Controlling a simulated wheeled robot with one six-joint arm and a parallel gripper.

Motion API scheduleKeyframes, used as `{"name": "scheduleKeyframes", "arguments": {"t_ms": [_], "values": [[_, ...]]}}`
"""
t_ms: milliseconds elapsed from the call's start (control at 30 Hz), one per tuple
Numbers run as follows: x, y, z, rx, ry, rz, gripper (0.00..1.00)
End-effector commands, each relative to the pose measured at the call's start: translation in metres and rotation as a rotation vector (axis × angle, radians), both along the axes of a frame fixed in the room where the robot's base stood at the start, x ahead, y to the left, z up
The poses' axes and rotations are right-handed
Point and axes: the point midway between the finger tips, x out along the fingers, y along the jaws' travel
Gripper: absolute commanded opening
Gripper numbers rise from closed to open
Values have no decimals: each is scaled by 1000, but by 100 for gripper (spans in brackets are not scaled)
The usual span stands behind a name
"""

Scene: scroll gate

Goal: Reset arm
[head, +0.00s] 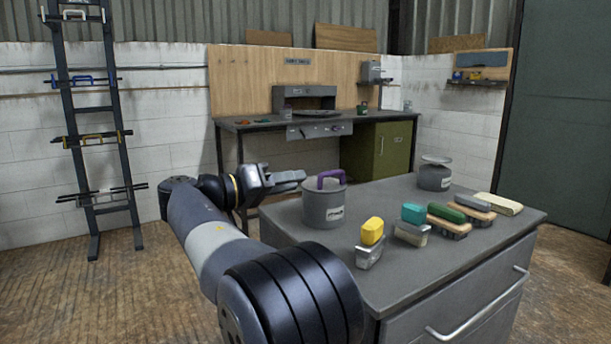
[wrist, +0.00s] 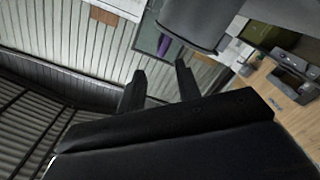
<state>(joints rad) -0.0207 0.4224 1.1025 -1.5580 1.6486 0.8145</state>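A purple piece (wrist: 168,44) shows past the fingertips, beside a grey rounded body (wrist: 196,22). The pot stands upright on the grey cabinet top (head: 385,270) and bears a white label. In the head view I cannot tell the exact gap between the fingertips and the handle.
A workbench (head: 330,128) is against the back wall, a dark rack (head: 92,125) at the left.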

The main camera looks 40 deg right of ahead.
Motion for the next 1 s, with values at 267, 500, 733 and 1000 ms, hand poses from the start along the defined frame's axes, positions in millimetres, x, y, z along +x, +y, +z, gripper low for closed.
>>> {"name": "scheduleKeyframes", "arguments": {"t_ms": [267,500,733,1000], "values": [[0,5,0,-1,-1,0,33],[0,-1,0,-1,-2,-2,33],[-2,-35,-2,-1,-2,-4,33],[-4,-85,-2,-2,-3,-2,33]]}}
